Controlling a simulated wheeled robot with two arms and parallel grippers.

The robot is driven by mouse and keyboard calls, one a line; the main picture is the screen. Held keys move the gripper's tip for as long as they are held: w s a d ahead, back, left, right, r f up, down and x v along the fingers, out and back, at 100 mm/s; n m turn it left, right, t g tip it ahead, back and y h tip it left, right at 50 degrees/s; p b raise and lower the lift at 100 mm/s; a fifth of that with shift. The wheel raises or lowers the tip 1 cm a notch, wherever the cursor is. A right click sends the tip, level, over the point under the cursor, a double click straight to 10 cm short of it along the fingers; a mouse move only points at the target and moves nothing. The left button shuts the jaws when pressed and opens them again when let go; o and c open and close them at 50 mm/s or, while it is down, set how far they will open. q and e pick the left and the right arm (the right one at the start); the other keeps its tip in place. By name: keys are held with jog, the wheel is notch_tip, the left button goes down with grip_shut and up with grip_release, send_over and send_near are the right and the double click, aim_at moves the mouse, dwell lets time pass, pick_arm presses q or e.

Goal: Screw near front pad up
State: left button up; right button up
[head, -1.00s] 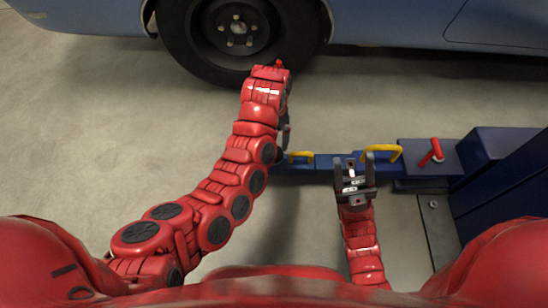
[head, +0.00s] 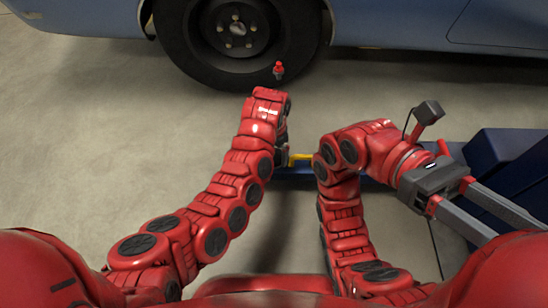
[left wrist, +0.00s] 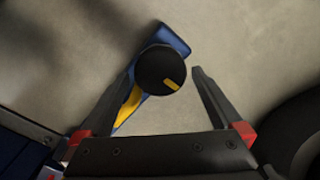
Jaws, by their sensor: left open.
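The near front pad (left wrist: 160,72) is a round black disc with a yellow mark, seen from above in the left wrist view. It sits near the end of a blue lift arm (left wrist: 178,38). My left gripper (left wrist: 164,68) is open, with one finger on each side of the pad; I cannot tell whether either touches it. In the head view my left gripper (head: 282,138) is mostly hidden by my own arm, and the pad is not visible. My right gripper (head: 478,208) is open and empty at the right, its fingers pointing to the lower right.
A yellow handle (head: 303,157) lies on the blue lift arm (head: 298,172). A blue post base (head: 500,152) stands at the right. A blue car (head: 420,22) with a black tyre (head: 180,50) is ahead, and a small red object (head: 278,68) shows before the tyre. Floor at left is clear.

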pick_arm(q)
notch_tip(320, 180, down, 2)
jog(key=shift+f+b, duration=0.1)
jog(key=shift+b, duration=0.3)
jog(key=shift+f, duration=0.1)
pick_arm(e)
jog(key=s+d+f+n+t, duration=0.1)
jog(key=s+d+f+t, duration=0.2)
jog(key=d+t, duration=0.1)
jog(key=shift+t+h, duration=0.3)
jog(key=shift+t, duration=0.2)
jog(key=shift+f, duration=0.1)
